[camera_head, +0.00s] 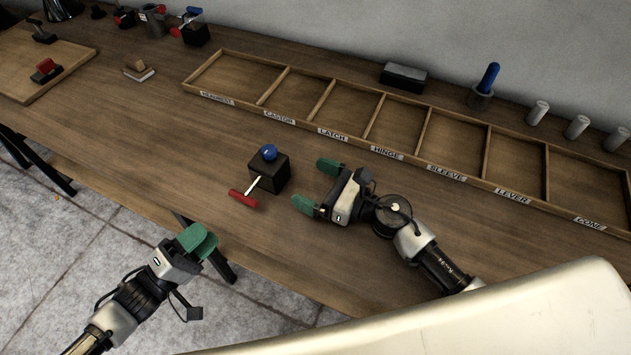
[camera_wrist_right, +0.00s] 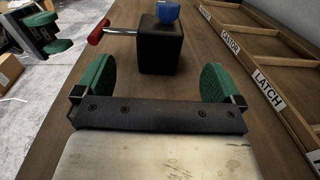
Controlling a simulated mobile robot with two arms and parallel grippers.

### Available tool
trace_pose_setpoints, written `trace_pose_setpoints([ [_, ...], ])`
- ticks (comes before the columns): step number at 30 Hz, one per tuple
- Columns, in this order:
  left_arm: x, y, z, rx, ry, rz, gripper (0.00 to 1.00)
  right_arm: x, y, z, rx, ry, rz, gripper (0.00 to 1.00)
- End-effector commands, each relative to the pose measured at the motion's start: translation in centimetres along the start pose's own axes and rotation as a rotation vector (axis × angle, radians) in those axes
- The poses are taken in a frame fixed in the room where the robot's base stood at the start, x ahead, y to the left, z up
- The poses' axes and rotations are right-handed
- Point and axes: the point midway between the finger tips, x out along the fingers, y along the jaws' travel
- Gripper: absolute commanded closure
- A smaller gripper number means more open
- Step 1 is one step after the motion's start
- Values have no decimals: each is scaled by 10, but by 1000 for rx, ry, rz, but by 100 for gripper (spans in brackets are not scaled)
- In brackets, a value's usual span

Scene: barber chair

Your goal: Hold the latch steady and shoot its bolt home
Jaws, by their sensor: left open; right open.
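The latch is a black block (camera_head: 269,175) with a blue knob (camera_head: 269,152) on top and a metal bolt ending in a red handle (camera_head: 242,199). It stands on the bench and the bolt sticks out toward the front left. My right gripper (camera_head: 314,183) is open, to the right of the block and apart from it. In the right wrist view the block (camera_wrist_right: 160,50) lies ahead, between the green fingers, with the red handle (camera_wrist_right: 98,31) to the left. My left gripper (camera_head: 198,241) is off the bench's front edge, below and left of the handle; it is open and empty.
A long wooden tray (camera_head: 290,120) with labelled, empty compartments lies behind the latch. A blue-handled tool in a cup (camera_head: 481,95), a dark block (camera_head: 403,76) and grey cylinders (camera_head: 577,127) stand behind it. The bench around the latch is clear.

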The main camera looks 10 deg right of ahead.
Motion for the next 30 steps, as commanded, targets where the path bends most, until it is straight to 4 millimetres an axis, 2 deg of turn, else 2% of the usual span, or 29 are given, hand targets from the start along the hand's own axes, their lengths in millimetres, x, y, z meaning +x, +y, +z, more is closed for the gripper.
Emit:
trace_pose_setpoints([
  [5,0,0,0,0,0,0,57,15,-2,0,-22,1,2,2],
  [15,0,0,0,0,0,0,57,75,-1,0,-19,1,2,2],
  [19,0,0,0,0,0,0,57,93,-1,0,-18,2,1,2],
  [24,0,0,0,0,0,0,57,105,-1,-1,-18,2,1,2],
  [30,0,0,0,0,0,0,57,108,-1,-1,-19,4,1,2],
])
